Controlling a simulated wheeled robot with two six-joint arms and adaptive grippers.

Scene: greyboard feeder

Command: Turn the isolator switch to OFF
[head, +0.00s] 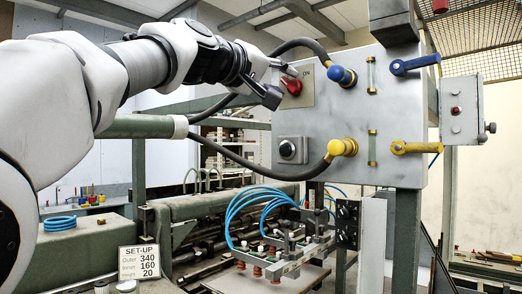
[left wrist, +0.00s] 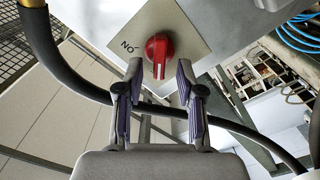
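The red isolator switch (head: 293,87) sits on a beige plate (head: 305,98) on the grey panel, with ON lettering partly visible at its upper right. In the left wrist view the red knob (left wrist: 158,50) is straight ahead, its white pointer line toward my gripper, with the lettering to the left. My left gripper (head: 280,83) is just left of the knob in the head view. In the left wrist view its open fingers (left wrist: 160,80) stand either side of the knob's near end, with gaps visible; contact is not apparent. My right gripper is not in view.
A blue valve (head: 342,76), a yellow valve (head: 342,147) and a black knob (head: 287,149) are on the same panel (head: 400,115). Black hoses (head: 235,148) curve left from the valves, near the gripper. Blue and yellow levers stick out at right.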

